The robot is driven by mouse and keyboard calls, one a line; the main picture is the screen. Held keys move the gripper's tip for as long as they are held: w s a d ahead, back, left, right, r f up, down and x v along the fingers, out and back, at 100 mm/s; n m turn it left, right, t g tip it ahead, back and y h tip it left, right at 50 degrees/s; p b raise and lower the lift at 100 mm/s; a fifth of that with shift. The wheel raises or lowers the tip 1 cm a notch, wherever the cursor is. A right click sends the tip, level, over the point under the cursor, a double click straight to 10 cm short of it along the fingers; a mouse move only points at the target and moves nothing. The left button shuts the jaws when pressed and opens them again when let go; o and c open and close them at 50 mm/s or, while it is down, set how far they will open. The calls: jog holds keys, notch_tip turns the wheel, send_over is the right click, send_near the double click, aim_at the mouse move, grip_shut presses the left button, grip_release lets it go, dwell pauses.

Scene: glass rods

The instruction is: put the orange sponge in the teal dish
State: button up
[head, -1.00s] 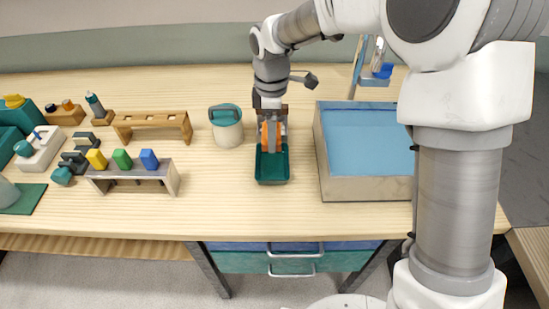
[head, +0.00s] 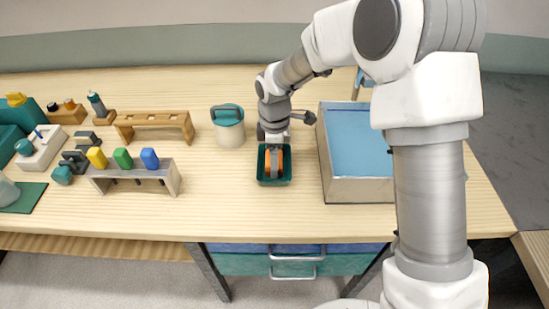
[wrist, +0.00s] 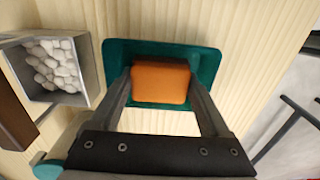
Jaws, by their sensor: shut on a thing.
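The orange sponge (head: 267,162) is between the fingers of my gripper (head: 274,160), which is shut on it. In the wrist view the orange sponge (wrist: 160,84) lies between my gripper's two fingertips (wrist: 160,88), with the teal dish (wrist: 205,62) around and behind it. In the head view the teal dish (head: 273,183) stands on the table, and the sponge is over or inside it. I cannot tell whether the sponge touches the dish floor. My gripper hides part of the dish.
A basin with a blue inside (head: 358,190) stands to the right of the dish. A white canister with a teal lid (head: 229,132) stands to the left. A rack with yellow, green and blue pieces (head: 135,178) is farther left. The table in front of the dish is clear.

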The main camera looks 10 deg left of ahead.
jog(key=shift+f, duration=0.2)
jog(key=o, duration=1.2)
jog(key=shift+c, duration=0.2)
notch_tip(320, 180, up, 12)
jog(key=p, duration=0.1)
jog(key=shift+r, duration=0.25)
jog(key=s+d+r+m+t, duration=0.1)
jog(key=s+d+r+m, duration=0.2)
jog(key=d+r+m, duration=0.4)
jog(key=s+d+r+m+t, duration=0.2)
jog(key=s+d+r, duration=0.15)
jog(key=d, duration=0.45)
jog(key=s+d+r+m+t, duration=0.2)
jog(key=s+d+m, duration=0.9)
jog(key=s+d, duration=0.1)
jog(key=shift+s+r+m+t, duration=0.3)
jog(key=shift+s, duration=0.15)
